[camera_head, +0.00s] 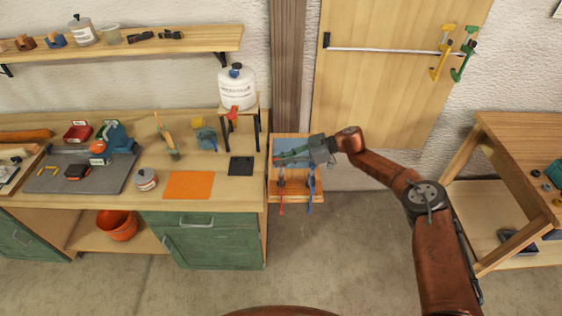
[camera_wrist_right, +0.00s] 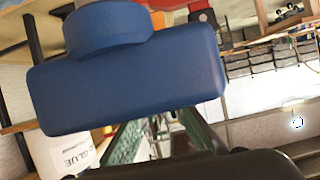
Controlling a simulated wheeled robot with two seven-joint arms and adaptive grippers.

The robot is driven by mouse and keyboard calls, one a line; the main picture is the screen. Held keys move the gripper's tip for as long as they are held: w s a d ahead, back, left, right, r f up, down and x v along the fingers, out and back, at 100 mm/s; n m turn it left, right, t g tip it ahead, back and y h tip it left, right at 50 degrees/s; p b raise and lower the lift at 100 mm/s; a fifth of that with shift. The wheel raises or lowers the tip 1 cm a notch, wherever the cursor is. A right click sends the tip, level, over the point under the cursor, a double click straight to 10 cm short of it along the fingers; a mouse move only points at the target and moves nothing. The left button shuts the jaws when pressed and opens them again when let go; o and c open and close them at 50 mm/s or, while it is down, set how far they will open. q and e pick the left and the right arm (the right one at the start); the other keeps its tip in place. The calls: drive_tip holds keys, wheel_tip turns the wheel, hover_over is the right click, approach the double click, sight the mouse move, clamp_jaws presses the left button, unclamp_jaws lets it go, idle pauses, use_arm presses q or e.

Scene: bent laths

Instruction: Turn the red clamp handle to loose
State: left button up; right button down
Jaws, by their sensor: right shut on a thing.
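The red clamp (camera_head: 281,208) and a blue clamp (camera_head: 312,194) hang side by side at the front of a small wooden stand (camera_head: 298,196), red on the left. My right gripper (camera_head: 281,158) reaches in from the right above the blue clamp, its fingers pointing left. In the right wrist view a large blue handle (camera_wrist_right: 130,80) fills the front and hides the green fingertips. A red part (camera_wrist_right: 196,12) shows beyond it. My left gripper is not in view.
A workbench (camera_head: 225,197) with an orange mat (camera_head: 188,185) and tools stands left of the stand. A white glue bottle (camera_head: 237,90) stands on a small raised table. A door (camera_head: 385,100) is behind. A wooden table (camera_head: 515,127) stands right. The floor in front is clear.

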drive_tip(key=shift+r, duration=0.1)
drive_tip(key=c, duration=2)
unclamp_jaws()
drive_tip(key=shift+c, duration=0.2)
drive_tip(key=shift+d, duration=0.1)
drive_tip(key=v, duration=1.2)
